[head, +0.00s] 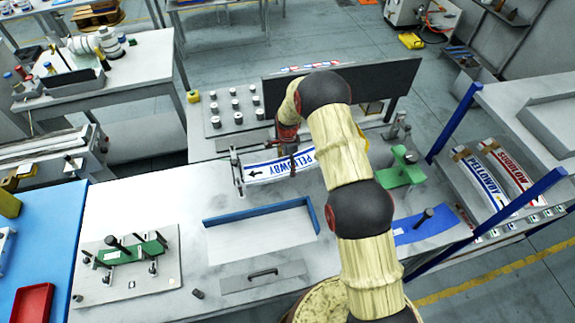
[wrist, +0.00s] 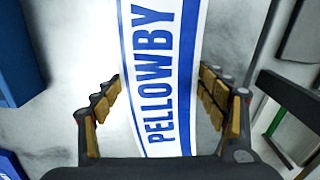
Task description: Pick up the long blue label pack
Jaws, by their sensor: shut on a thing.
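The long blue label pack (head: 268,169) is a white curved strip with blue edge stripes, blue "PELLOWBY" lettering and a black arrow. It is at the middle of the bench in the head view, and my arm covers its right end. In the wrist view the pack (wrist: 160,60) runs lengthwise between the fingers. My gripper (head: 293,164) is at the pack, its fingers on either long side; in the wrist view my gripper (wrist: 160,98) is shut on it. The wrist view leaves finger contact and any gap beneath the pack unclear.
A metal end stand (head: 237,172) is at the pack's left end. A blue-edged tray (head: 262,228) lies in front, and a green clamp (head: 404,168) stands to the right. The right shelf holds another PELLOWBY pack (head: 481,184) and a red SCUDLOW pack (head: 512,172).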

